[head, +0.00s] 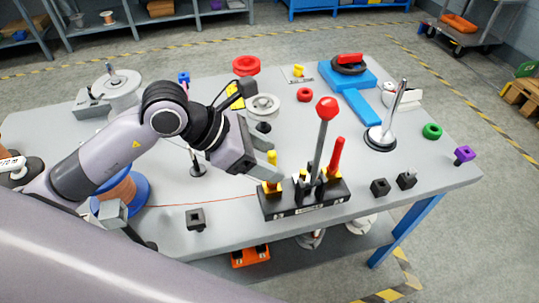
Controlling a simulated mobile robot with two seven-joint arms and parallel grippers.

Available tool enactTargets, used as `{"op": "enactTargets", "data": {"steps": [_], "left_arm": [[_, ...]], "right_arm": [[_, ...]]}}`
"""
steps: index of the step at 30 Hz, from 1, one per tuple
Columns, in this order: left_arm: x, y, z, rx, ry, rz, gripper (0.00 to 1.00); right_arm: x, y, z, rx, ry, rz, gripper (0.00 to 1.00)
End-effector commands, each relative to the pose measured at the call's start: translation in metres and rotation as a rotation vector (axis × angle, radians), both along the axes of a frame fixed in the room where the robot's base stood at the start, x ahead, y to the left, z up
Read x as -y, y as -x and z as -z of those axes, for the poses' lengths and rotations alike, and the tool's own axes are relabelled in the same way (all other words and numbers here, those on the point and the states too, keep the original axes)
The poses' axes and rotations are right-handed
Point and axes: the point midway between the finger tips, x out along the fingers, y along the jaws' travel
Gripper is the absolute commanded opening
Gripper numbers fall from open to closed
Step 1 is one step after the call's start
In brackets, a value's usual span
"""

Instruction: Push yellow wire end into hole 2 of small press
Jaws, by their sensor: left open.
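A black block base (305,207), which seems to be the small press, stands near the table's front edge. It carries a tall lever with a red ball (327,108), a red handle (336,155) on its right and a yellow upright piece (271,186) at its left end. I cannot tell whether this piece is the yellow wire end; hole 2 cannot be made out. My left gripper (268,164) is open, its fingertips beside or around the top of the yellow piece. My right gripper is not in view.
A copper spool (118,190) with blue flanges stands at left; a thin reddish wire (210,203) runs toward the base. Black blocks (380,187) lie right of the base, another (196,219) left. A chrome lever (381,136) stands behind right.

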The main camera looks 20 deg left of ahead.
Motion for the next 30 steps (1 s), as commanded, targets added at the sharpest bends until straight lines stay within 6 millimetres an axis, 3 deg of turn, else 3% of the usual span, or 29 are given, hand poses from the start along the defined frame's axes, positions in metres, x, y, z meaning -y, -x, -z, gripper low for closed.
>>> {"op": "enactTargets", "data": {"steps": [30], "left_arm": [[-0.03, 0.019, -0.035, 0.0, -0.001, -0.001, 0.64]], "right_arm": [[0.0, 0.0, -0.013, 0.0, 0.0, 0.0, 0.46]]}}
